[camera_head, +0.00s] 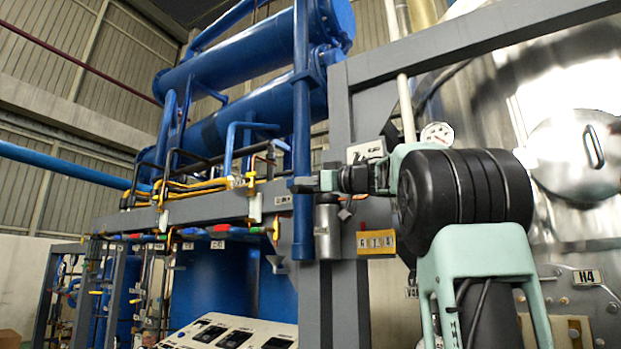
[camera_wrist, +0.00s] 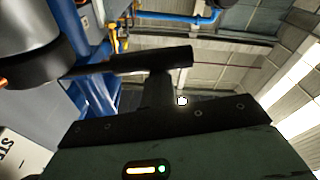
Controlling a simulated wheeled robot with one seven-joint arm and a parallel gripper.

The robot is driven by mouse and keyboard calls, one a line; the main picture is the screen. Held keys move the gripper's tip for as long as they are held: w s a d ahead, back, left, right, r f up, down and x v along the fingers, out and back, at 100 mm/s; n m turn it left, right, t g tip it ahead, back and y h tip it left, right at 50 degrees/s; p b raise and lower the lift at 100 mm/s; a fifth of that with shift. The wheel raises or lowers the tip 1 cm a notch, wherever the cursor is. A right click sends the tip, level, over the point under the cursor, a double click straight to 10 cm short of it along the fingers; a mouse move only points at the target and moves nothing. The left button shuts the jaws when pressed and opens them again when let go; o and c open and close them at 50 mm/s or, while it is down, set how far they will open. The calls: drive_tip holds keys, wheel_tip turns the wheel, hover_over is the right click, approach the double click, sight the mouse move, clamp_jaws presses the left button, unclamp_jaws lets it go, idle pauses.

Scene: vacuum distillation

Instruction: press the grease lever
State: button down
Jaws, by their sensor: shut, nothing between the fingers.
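My gripper (camera_head: 303,184) reaches left across the grey post, just above a silver cylinder (camera_head: 327,232) fixed beside that post. A small dark piece (camera_head: 346,212) sticks out at the cylinder's upper right; I cannot tell whether it is the grease lever.
A grey frame post (camera_head: 340,130) stands behind my arm. A blue vertical pipe (camera_head: 302,110) is close to my gripper. A panel with dark displays (camera_head: 235,334) lies below. A shiny steel vessel (camera_head: 560,110) and a round gauge (camera_head: 437,134) are at the right.

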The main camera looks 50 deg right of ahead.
drive_tip(key=shift+w+a+r+p, duration=0.25)
drive_tip(key=shift+r+p, duration=0.2)
drive_tip(key=shift+r, duration=0.15)
drive_tip(key=s+d+f+b, duration=0.1)
drive_tip(key=s+b, duration=0.3)
drive_tip(key=s, duration=0.6)
drive_tip(key=shift+f, duration=0.3)
drive_tip(key=shift+d, duration=0.1)
